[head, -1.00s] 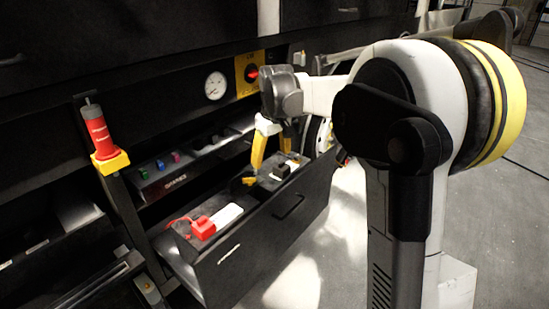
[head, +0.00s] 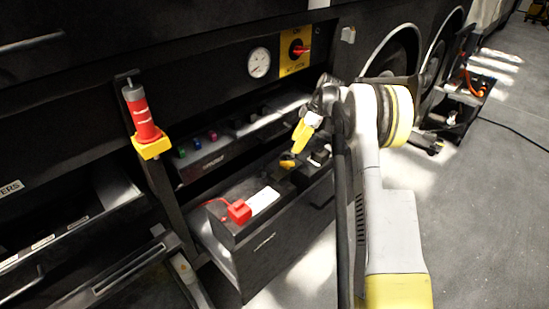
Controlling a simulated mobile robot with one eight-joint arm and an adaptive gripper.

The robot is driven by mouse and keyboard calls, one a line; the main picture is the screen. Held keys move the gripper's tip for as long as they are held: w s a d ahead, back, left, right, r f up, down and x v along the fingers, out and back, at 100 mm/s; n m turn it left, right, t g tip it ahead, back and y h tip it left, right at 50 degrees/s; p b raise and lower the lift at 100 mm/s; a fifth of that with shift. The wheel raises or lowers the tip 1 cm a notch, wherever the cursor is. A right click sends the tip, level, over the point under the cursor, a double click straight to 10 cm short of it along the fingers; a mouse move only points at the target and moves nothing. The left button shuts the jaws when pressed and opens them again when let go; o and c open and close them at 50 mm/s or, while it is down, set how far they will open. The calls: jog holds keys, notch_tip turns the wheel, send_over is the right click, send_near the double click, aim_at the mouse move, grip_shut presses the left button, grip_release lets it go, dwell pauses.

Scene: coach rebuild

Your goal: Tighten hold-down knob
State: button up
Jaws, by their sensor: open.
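An open dark drawer (head: 262,252) holds a dark box-like unit with a red cap (head: 239,212) and a white label (head: 262,201). A small yellow and black round part (head: 288,160), which looks like the hold-down knob, sits farther back on it. My gripper (head: 300,138), with yellow fingers, is open just above and to the right of this part. A small gap seems to lie between them, though contact is hard to judge at this size. My arm hides part of the drawer's right end.
A red cylinder in a yellow holder (head: 147,125) stands on a post at left. Behind the drawer are a gauge (head: 258,62), a red rotary switch on a yellow plate (head: 297,50), and a shelf with coloured knobs (head: 212,135). Open floor (head: 470,220) lies at right.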

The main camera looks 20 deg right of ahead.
aim_at(286, 162)
jog(key=shift+a+f+b, duration=0.15)
jog(key=shift+f+b, duration=0.15)
jog(key=shift+f, duration=0.25)
jog(key=b+x, duration=0.3)
jog(key=x, duration=0.6)
jog(key=shift+a+f, duration=0.15)
jog(key=shift+f, duration=0.05)
grip_shut()
